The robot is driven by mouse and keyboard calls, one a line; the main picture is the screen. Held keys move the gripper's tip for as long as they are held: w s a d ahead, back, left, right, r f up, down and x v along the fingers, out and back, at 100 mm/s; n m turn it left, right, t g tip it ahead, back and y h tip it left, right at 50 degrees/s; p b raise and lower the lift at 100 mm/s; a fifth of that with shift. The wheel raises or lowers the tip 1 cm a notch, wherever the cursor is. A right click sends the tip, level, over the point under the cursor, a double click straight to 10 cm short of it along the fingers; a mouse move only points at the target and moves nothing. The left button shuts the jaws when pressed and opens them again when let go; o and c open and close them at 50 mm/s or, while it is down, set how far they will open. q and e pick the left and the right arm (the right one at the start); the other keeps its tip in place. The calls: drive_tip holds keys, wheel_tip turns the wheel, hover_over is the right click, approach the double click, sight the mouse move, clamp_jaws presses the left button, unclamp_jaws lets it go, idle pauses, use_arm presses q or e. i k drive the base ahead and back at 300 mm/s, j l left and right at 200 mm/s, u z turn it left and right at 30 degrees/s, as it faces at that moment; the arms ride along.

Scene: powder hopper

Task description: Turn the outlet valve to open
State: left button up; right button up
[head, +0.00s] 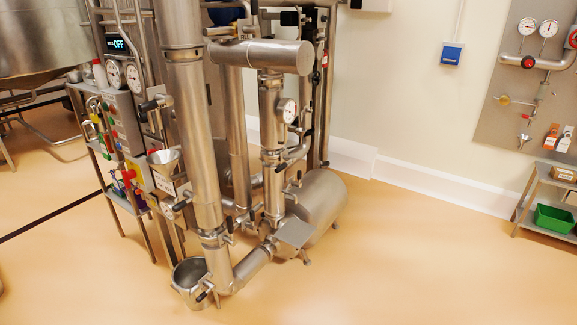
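A small steel funnel-shaped hopper (165,157) stands at the left of the pipework, with a labelled plate (164,185) below it. The label is too small to read. A valve with a black-tipped handle (180,205) sits beneath the plate, beside the thick vertical pipe. Another black handle (204,296) is at the low pipe end, next to an open steel pot (187,272) on the floor. I cannot tell which of these is the outlet valve, or whether either is open. Neither of my grippers is in view.
A control panel (121,120) with gauges and a display reading OFF (118,44) stands at the left. A horizontal steel tank (318,205) lies behind the pipes. A shelf with a green bin (555,218) is at the right. The floor (420,260) in front is clear.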

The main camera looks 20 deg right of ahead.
sight(288, 157)
drive_tip(key=i+z, duration=0.15)
drive_tip(key=z, duration=0.2)
drive_tip(key=i+j+z, duration=0.15)
drive_tip(key=z, duration=0.2)
drive_tip(key=i+j+z, duration=0.15)
drive_tip(key=z, duration=0.2)
